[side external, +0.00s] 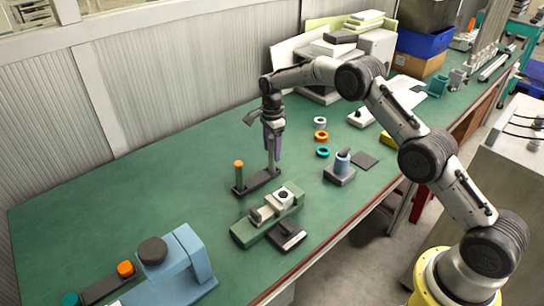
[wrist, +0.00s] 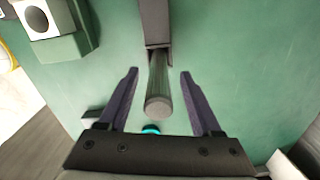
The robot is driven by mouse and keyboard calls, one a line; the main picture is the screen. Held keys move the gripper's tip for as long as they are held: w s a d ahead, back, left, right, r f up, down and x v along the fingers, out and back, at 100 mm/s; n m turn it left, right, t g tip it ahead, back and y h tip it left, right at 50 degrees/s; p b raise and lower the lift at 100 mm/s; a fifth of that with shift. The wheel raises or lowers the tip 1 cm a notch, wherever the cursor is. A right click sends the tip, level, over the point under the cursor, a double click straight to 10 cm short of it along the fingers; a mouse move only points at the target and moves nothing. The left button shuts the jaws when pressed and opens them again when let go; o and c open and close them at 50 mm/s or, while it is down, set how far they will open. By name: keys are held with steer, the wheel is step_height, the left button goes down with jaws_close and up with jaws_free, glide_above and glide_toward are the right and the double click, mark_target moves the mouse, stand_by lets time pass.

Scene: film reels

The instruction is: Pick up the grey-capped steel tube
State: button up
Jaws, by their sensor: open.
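The grey-capped steel tube (side external: 271,162) stands upright on the right end of a dark base bar (side external: 257,182) in the side view. In the wrist view the tube (wrist: 157,80) runs away from me, its grey round cap (wrist: 158,107) nearest. My gripper (side external: 273,150) is open and points down over the tube. In the wrist view my gripper's two dark fingers (wrist: 159,74) stand on either side of the tube, with a gap showing on both sides. An orange-capped post (side external: 239,176) stands at the bar's left end.
A green fixture (side external: 262,226) sits in front of the bar. A blue-grey cylinder on a block (side external: 341,168) stands to the right.

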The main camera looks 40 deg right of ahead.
mark_target(272, 156)
step_height(272, 156, down, 3)
steer(key=shift+a+f, duration=0.15)
jaws_close()
stand_by(0.4)
